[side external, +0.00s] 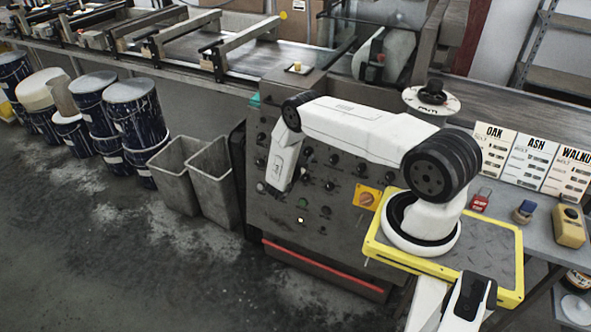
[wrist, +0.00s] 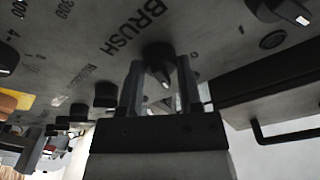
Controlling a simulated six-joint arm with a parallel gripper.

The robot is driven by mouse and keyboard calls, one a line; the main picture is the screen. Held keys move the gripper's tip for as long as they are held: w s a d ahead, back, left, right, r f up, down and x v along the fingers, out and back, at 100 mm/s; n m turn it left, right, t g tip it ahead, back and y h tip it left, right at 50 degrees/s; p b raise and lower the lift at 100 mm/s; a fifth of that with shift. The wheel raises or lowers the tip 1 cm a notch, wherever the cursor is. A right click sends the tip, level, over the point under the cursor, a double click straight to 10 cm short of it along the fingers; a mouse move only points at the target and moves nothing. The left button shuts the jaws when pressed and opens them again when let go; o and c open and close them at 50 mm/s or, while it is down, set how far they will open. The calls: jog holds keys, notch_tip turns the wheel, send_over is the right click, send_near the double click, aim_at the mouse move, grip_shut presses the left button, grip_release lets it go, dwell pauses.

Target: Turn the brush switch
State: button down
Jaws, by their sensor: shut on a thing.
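The brush switch (wrist: 160,64) is a dark round knob with a light pointer mark, on a grey panel beside the printed word BRUSH. In the wrist view my gripper (wrist: 159,70) has one finger on each side of the knob and is shut on it. The pointer mark faces the bottom of the wrist picture, toward my gripper's palm. In the side view the grey control panel (side external: 330,240) carries several dark knobs. There my wrist hangs at the panel's left part, and the fingers and brush switch cannot be made out.
Other dark knobs (wrist: 106,94) sit near the brush switch, and another switch (wrist: 292,12) is at the upper right. A dark bar handle (wrist: 285,133) juts out at the right. An orange rotary switch (side external: 366,198) is on the panel's right. Grey bins (side external: 212,180) stand left of the panel.

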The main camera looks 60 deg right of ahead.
jog(key=shift+w+m+g, duration=0.1)
jog(key=shift+m+g, duration=0.3)
jog(key=shift+m, duration=0.8)
jog(key=shift+c, duration=1.4)
grip_release()
jog(key=shift+a, duration=0.1)
jog(key=a, duration=0.7)
jog(key=shift+w+a, duration=0.3)
jog(key=shift+w, duration=0.05)
jog(key=shift+w, duration=0.1)
